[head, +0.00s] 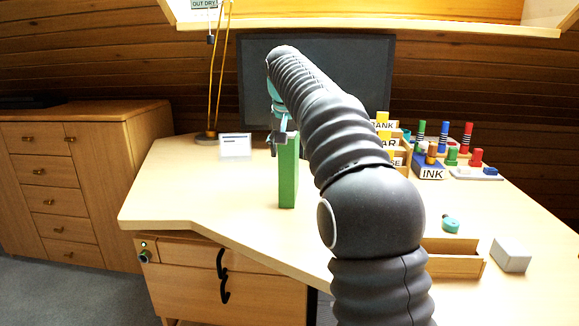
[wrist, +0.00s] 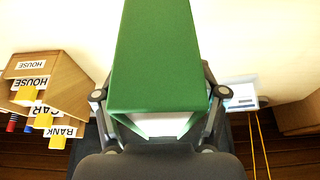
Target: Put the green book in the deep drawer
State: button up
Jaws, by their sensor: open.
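The green book (head: 288,182) stands upright on the desk, left of my arm in the head view. In the wrist view the green book (wrist: 158,55) fills the middle of the picture. My gripper (head: 281,137) is at the book's top end. In the wrist view my gripper (wrist: 160,98) is open, with one finger on each side of the book; I cannot tell whether they touch it. The deep drawer (head: 185,290) is the lower, taller front under the desk's left part, with a black handle. It looks shut. Part of the desk's underside is hidden by my arm.
A shallower drawer (head: 190,256) sits above the deep one. A monitor (head: 340,60), a lamp (head: 215,90) and a white card (head: 235,146) stand behind. The desk's front left is clear.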

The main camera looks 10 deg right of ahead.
jog(key=shift+f, duration=0.2)
dwell(0.3)
grip_shut()
